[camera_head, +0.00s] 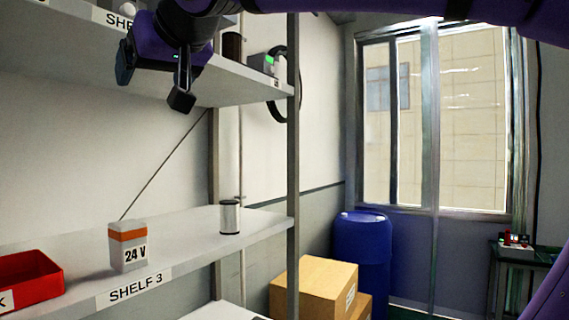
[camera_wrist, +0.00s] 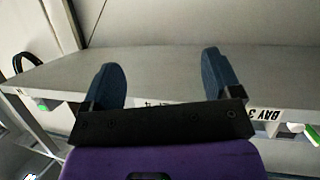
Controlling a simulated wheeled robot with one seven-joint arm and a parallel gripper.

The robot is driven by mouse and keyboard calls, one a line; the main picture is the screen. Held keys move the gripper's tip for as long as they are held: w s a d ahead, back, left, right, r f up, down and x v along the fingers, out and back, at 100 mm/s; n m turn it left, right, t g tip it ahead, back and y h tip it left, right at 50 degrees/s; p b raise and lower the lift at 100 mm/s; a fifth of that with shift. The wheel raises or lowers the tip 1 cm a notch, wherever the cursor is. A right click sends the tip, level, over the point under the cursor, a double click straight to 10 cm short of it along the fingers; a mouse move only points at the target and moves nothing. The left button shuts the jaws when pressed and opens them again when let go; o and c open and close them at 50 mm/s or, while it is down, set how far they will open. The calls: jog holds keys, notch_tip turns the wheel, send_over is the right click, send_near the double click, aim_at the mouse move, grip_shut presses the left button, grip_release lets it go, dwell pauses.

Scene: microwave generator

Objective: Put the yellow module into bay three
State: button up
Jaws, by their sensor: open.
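I see no yellow module in either view. My gripper (camera_head: 182,98) hangs in front of the upper shelf at the top left of the head view, with one dark finger clearly visible. In the wrist view my gripper (camera_wrist: 161,70) has its two blue-grey fingers spread apart, with nothing between them. The shelf board (camera_wrist: 165,88) behind the fingers looks bare there.
A lower shelf (camera_head: 185,240) marked SHELF 3 holds a white and orange 24 V block (camera_head: 128,247), a small cylinder (camera_head: 229,217) and a red bin (camera_head: 30,278). Cardboard boxes (camera_head: 313,288) and a blue barrel (camera_head: 362,255) stand on the right. A shelf post (camera_head: 293,150) rises beside the shelves.

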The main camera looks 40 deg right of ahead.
jog(key=s+d+f+g, duration=0.2)
jog(key=s+d+f, duration=0.2)
jog(key=f, duration=0.7)
jog(key=s+d+f+m+g, duration=0.1)
jog(key=s+d+f+g, duration=0.2)
jog(key=s+f, duration=0.3)
jog(key=s+d+f+m+g+h, duration=0.1)
jog(key=s+d+f+g, duration=0.2)
jog(key=f, duration=1.3)
jog(key=s+d, duration=0.2)
jog(key=d, duration=0.1)
jog(key=shift+s, duration=0.15)
